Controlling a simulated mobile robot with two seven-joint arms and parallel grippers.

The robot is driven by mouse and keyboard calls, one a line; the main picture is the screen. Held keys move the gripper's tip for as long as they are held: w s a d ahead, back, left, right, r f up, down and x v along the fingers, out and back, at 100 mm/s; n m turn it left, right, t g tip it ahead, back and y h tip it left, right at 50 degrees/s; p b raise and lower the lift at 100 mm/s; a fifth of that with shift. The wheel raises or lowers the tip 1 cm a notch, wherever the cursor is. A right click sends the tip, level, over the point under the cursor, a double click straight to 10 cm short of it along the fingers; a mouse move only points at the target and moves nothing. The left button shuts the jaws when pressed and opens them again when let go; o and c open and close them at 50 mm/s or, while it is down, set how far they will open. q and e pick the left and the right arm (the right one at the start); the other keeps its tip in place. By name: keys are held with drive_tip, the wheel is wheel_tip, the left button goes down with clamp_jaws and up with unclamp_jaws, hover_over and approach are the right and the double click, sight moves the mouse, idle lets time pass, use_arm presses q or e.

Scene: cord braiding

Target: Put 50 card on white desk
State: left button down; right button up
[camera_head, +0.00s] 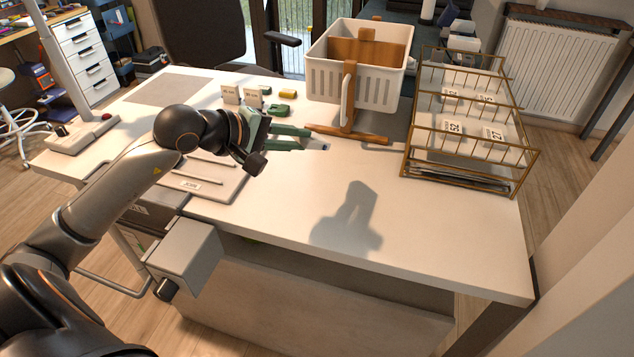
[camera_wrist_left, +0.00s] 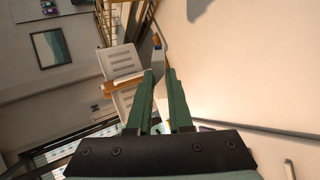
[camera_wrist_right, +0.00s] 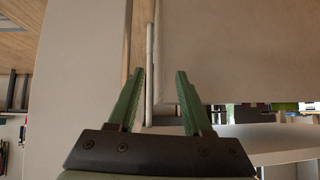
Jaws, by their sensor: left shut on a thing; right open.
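My left gripper (camera_head: 312,140) is above the white desk (camera_head: 420,235), in front of the wooden stand. Its green fingers are shut on a thin pale thing (camera_head: 316,147) with a dark tip, which also shows between the fingers in the left wrist view (camera_wrist_left: 157,62). I cannot tell whether it is a card. Two small white cards (camera_head: 231,95) (camera_head: 253,97) stand upright at the back left; their print is too small to read. More labelled cards (camera_head: 452,127) are in the brass rack (camera_head: 521,150). My right gripper (camera_wrist_right: 162,95) is open and empty, out of the head view.
A white basket (camera_head: 330,82) and a wooden stand (camera_head: 350,134) are behind the left gripper. A grey board with rods (camera_head: 228,187) lies at the left. The desk's front right is clear.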

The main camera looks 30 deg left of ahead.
use_arm(q)
wheel_tip(320, 180, down, 5)
drive_tip(key=shift+s+f+b, duration=0.1)
drive_tip(key=shift+s+b, duration=0.05)
drive_tip(key=shift+b, duration=0.95)
wheel_tip(320, 180, down, 2)
drive_tip(key=shift+f+b, duration=0.1)
drive_tip(key=shift+b, duration=0.6)
wheel_tip(320, 180, down, 2)
drive_tip(key=shift+b, duration=1.1)
drive_tip(key=shift+f, duration=0.1)
use_arm(e)
drive_tip(key=w+r+n+t+y, duration=0.1)
drive_tip(key=w+r+t, duration=0.1)
drive_tip(key=r, duration=0.5)
drive_tip(key=w+r+n+t+y, duration=0.1)
drive_tip(key=w+r+t, duration=0.1)
drive_tip(key=r+t, duration=0.3)
drive_tip(key=w+r+n+t+y, duration=0.1)
drive_tip(key=r+t, duration=0.3)
drive_tip(key=r, duration=0.7)
drive_tip(key=shift+w+a+n+y, duration=0.25)
drive_tip(key=shift+w+n+y, duration=0.15)
drive_tip(key=shift+w+y, duration=0.35)
drive_tip(key=shift+w, duration=0.1)
use_arm(q)
drive_tip(key=c, duration=1)
unclamp_jaws()
